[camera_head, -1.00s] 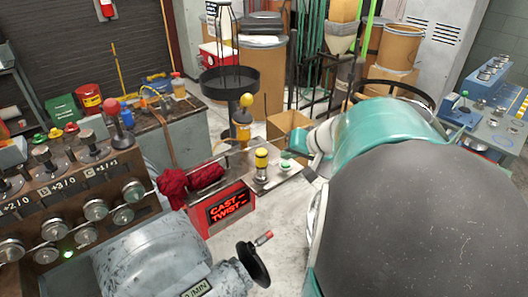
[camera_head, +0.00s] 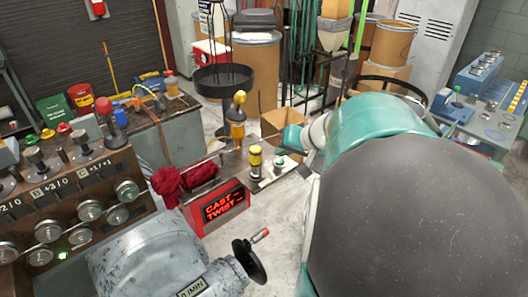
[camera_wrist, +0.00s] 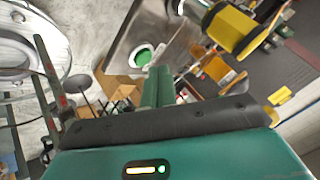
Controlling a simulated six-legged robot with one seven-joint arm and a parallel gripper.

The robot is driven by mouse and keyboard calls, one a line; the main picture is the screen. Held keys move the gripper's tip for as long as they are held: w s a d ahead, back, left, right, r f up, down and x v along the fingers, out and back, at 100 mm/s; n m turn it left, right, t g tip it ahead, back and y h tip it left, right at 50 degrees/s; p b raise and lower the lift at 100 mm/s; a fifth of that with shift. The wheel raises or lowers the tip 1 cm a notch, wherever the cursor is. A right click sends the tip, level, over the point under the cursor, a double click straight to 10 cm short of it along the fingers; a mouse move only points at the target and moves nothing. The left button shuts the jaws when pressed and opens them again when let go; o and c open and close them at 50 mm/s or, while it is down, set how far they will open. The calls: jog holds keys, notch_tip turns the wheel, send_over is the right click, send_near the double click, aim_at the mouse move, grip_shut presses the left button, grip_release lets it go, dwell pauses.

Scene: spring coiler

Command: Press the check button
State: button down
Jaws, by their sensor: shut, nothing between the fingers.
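A green round button (camera_head: 279,161) sits on a metal plate on top of the red box with a lit "CAST TWIST" display (camera_head: 222,206). In the wrist view the green button (camera_wrist: 142,57) shows on the shiny plate, just above and left of my gripper's tips. My gripper (camera_wrist: 158,72) is shut, with empty teal fingers. It points toward the button; I cannot tell whether it touches. In the head view my arm comes in from the right, and its fingertips cannot be made out.
A yellow-topped post (camera_head: 255,160) stands beside the button, close on its left; it is large in the wrist view (camera_wrist: 232,28). A red cloth (camera_head: 180,184) lies left on the box. A grey machine with a handwheel (camera_head: 249,262) stands in front. A cardboard box (camera_head: 283,124) is behind.

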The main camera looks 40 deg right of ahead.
aim_at(283, 163)
jog(key=shift+f, duration=0.1)
dwell(0.7)
jog(key=shift+f, duration=0.35)
jog(key=shift+f, duration=0.4)
dwell(0.8)
jog(key=shift+r, duration=0.85)
jog(key=shift+r, duration=2.5)
